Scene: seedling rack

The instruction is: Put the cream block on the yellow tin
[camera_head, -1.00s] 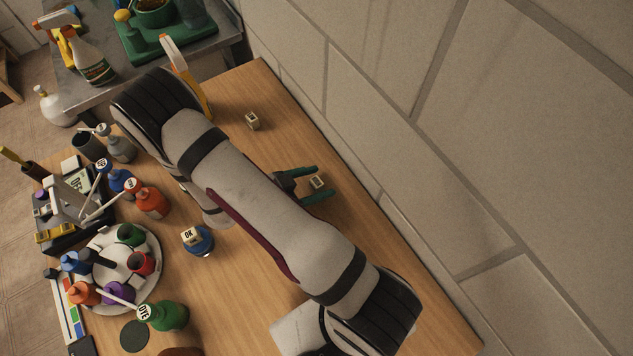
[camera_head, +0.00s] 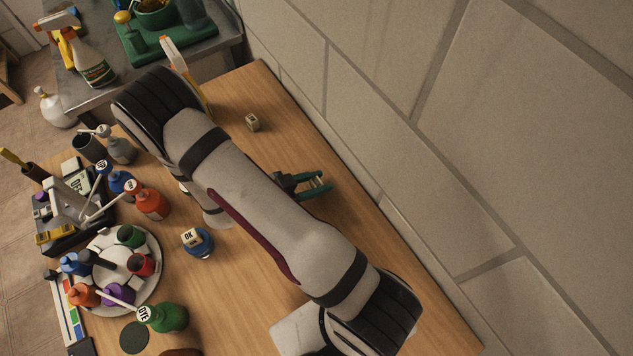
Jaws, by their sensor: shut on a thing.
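My gripper (camera_head: 317,185), with dark green fingers, is low over the wooden table to the right of my arm. Its fingers are closed on a small cream block, which is mostly hidden between them. Another small cream block (camera_head: 252,122) with a dark mark stands on the table farther back, apart from the gripper. I cannot make out a yellow tin; my arm covers much of the middle of the table.
A blue tin (camera_head: 200,247) bears a cream block marked OK (camera_head: 191,237). A round white tray (camera_head: 151,279) of coloured pots, a green dye bottle (camera_head: 170,317) and an orange bottle (camera_head: 152,203) crowd the left. A tiled wall (camera_head: 440,130) bounds the right.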

